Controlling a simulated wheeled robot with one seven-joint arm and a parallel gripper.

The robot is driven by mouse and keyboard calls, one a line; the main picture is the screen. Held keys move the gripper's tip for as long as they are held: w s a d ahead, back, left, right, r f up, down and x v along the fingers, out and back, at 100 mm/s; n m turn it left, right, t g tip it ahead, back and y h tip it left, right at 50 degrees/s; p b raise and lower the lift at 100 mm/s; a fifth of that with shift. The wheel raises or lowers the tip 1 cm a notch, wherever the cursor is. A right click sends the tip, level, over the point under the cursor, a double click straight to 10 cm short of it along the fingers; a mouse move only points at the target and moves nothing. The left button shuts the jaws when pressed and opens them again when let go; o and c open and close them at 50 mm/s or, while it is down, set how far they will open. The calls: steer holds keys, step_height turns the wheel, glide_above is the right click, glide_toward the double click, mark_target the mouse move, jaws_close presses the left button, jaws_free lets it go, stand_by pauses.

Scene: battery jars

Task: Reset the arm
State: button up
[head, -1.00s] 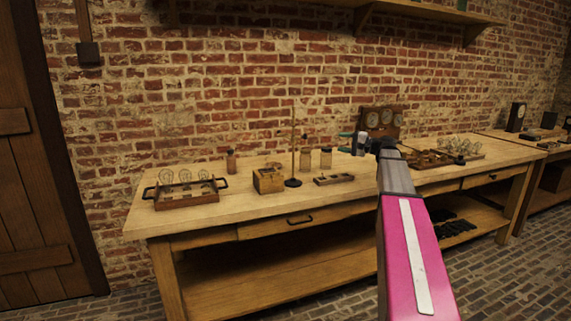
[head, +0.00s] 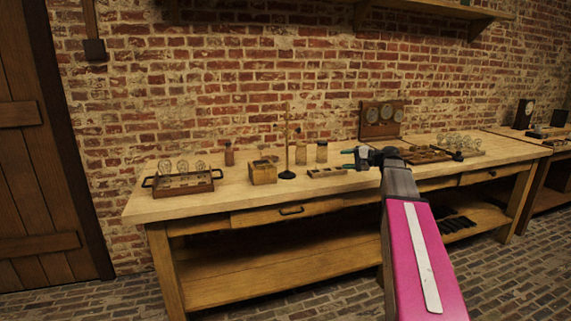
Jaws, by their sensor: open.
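My gripper (head: 350,160) shows in the head view at the end of my pink and grey arm. It is open, with its fingers pointing left, and nothing shows between them. It appears over the right half of the wooden workbench (head: 230,209), just right of a small low tray (head: 326,173). How high it is above the bench top I cannot tell. My arm hides part of the bench behind it.
On the bench stand a tray of glass bulbs (head: 183,184), a wooden box (head: 262,173), a thin stand (head: 287,155), two jars (head: 301,154) (head: 322,152) and a bottle (head: 229,154). A gauge panel (head: 381,120) stands behind.

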steer(key=s+a+f+g+h, duration=0.1)
steer(key=s+a+f+h, duration=0.15)
steer(key=f, duration=0.45)
steer(key=s+a+f+g+h, duration=0.1)
steer(key=s+a+f, duration=0.25)
steer(key=f, duration=0.25)
steer(key=s+f+n+g+h, duration=0.5)
steer(key=s+f+h, duration=0.5)
steer(key=s+f, duration=1.2)
steer(key=shift+s+a+f, duration=0.2)
steer(key=shift+s+f, duration=0.1)
steer(key=shift+s, duration=0.75)
